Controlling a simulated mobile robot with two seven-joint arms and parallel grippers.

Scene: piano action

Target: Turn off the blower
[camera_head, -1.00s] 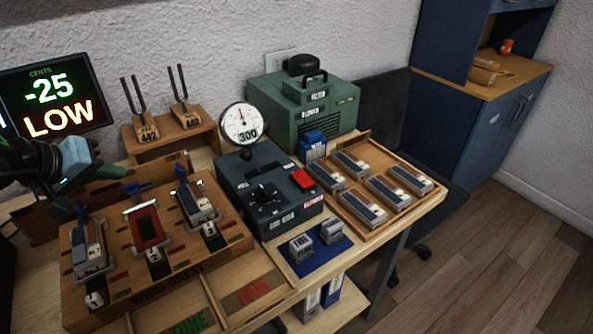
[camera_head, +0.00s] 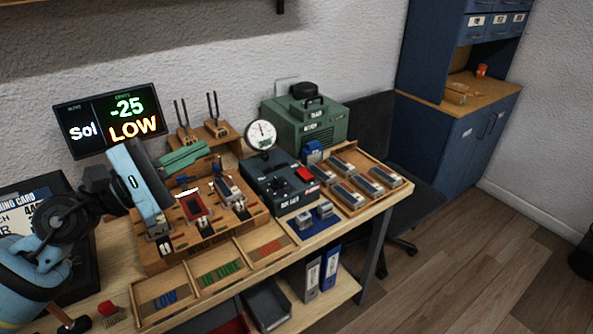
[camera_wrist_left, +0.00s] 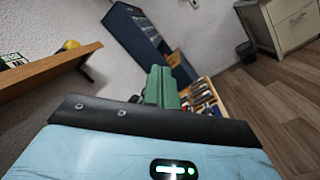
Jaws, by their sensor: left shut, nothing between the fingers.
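The green blower box (camera_head: 325,125) stands at the back of the bench against the wall. In front of it is a dark control box (camera_head: 272,182) with a black knob, a round dial gauge (camera_head: 262,135) and a red switch (camera_head: 304,174) at its right edge. My left gripper (camera_head: 206,147) is shut and empty. It hangs above the back of the wooden wind chest (camera_head: 225,232), left of the control box and apart from the switch. Its green fingers also show together in the left wrist view (camera_wrist_left: 160,85). My right gripper is not in view.
A wooden tray (camera_head: 397,183) of grey-topped blocks lies right of the control box.

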